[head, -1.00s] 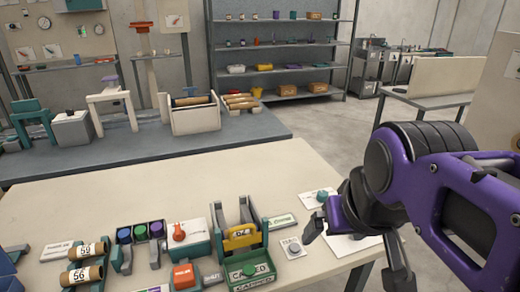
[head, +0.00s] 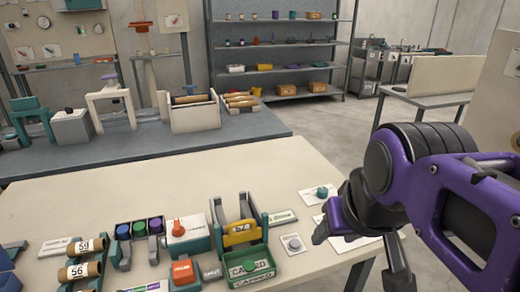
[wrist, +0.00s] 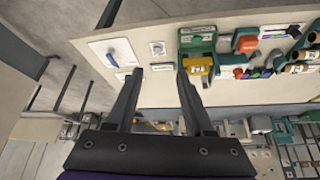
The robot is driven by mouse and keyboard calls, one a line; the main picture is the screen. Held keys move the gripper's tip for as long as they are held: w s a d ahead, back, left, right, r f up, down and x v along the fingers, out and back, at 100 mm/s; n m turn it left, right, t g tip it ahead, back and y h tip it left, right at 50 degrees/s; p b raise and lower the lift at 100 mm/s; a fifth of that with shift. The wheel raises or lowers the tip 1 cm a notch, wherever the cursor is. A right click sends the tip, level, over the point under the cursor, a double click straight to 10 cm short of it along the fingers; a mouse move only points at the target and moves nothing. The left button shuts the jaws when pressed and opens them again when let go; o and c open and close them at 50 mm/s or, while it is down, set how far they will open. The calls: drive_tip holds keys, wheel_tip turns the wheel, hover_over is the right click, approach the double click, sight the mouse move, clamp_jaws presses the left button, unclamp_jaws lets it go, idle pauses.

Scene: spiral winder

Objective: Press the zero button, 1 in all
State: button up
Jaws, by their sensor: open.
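A small round grey button (head: 294,244) sits on a white square plate on the near bench, right of the green CAPPED tray. It also shows in the wrist view as a pale square plate (wrist: 157,48), beyond and roughly between my fingertips. Its label is too small to read, so I cannot confirm it is the zero button. My gripper (head: 360,258) is open and empty, to the right of the button and apart from it. The wrist view shows both fingers (wrist: 159,74) spread with nothing between them.
The green CAPPED tray (head: 250,268) and its yellow-fronted holder stand left of the button. A teal knob (head: 321,191) lies behind it. A white plate with a blue handle (wrist: 115,52) is partly hidden by my gripper in the head view. The bench's rear (head: 150,190) is clear.

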clamp_jaws()
idle(1.3)
